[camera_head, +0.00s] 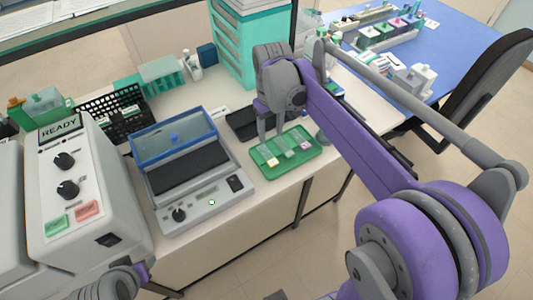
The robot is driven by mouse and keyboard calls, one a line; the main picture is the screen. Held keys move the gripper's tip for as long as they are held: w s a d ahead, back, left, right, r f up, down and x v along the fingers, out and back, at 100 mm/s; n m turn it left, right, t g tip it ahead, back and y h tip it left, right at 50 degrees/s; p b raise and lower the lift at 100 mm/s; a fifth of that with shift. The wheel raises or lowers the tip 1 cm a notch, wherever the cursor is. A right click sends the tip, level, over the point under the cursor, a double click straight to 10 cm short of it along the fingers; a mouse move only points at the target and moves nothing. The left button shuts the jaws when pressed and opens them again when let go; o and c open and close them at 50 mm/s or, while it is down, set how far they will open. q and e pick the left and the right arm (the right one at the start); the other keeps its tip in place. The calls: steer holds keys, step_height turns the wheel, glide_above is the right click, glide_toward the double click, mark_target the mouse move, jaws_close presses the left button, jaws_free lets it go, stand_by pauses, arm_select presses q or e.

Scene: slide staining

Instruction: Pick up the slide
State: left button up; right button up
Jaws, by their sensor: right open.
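A green tray (312,164) lies on the white bench near its front edge. Several small glass slides lie side by side on it, one with a yellow end (273,162), one with a pale green end (290,153) and one with a pink end (305,146). My right gripper (271,132) is open, pointing down above the back left part of the tray. Its fingers hide a little of the tray's back edge. No slide shows between the fingers. A grey and purple part of my left arm shows at the bottom left, with its jaws out of view.
A staining device with a blue-framed lid (175,141) stands left of the tray. A white machine marked READY (100,195) is farther left. A black wire rack (110,112) and teal drawers (235,50) stand behind. A dark pad (240,124) lies beside the gripper.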

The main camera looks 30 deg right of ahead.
mark_target(270, 158)
steer(key=f, duration=1)
steer(key=shift+s+a+f, duration=0.1)
steer(key=shift+s+f, duration=0.1)
steer(key=shift+c, duration=0.2)
jaws_close()
